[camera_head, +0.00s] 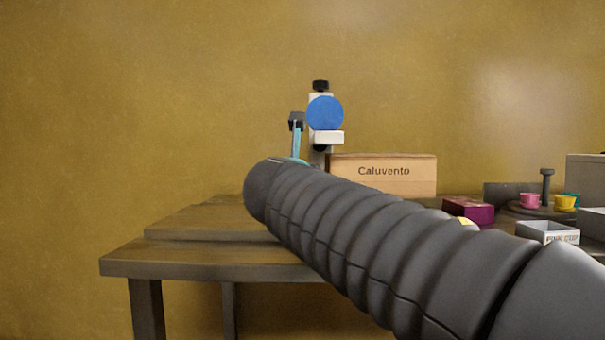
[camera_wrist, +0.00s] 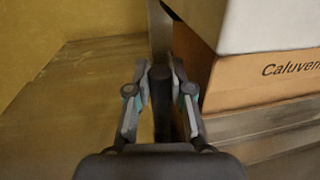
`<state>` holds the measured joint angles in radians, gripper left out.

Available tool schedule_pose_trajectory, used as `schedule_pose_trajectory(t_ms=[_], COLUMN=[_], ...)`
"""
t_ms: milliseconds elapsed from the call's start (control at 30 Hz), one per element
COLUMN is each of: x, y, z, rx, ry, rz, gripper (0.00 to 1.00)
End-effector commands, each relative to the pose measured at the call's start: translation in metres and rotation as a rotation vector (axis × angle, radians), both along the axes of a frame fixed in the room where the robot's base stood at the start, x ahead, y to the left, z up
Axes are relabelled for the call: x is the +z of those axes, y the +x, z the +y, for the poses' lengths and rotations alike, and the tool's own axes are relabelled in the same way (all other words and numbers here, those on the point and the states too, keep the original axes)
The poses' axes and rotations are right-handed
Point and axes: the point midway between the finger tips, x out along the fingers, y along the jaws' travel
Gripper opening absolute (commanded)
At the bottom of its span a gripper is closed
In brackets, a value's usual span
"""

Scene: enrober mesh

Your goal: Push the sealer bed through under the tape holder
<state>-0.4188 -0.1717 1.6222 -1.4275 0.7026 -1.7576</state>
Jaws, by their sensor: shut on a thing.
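The tape holder (camera_head: 327,137) is white with a blue disc and a black top knob, and stands beyond my arm in the head view. A brown carton marked "Caluvento" (camera_head: 385,174) is just right of it. In the wrist view the carton (camera_wrist: 262,78) has a pale block on top and rests on a grey-brown slab (camera_wrist: 265,128), perhaps the sealer bed; its outline is partly hidden. My gripper (camera_wrist: 160,88) is shut on a dark upright post (camera_wrist: 162,105), left of the carton. What the post joins below is hidden.
The wooden table (camera_head: 200,262) has free room at its left. At the right are a magenta box (camera_head: 468,209), a pale open box (camera_head: 547,232), and a pink cup (camera_head: 530,200) and yellow cup (camera_head: 564,202) on a dark round stand. My arm hides the table's middle.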

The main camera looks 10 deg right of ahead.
Motion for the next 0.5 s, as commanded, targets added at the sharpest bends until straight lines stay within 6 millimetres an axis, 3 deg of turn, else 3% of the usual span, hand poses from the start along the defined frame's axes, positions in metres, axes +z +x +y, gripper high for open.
schedule_pose_trajectory(t_ms=[500], x=[-0.0002], y=[-0.0018], z=[-0.0045], rx=[0.002], ry=[0.0], rz=[0.0], gripper=[0.0])
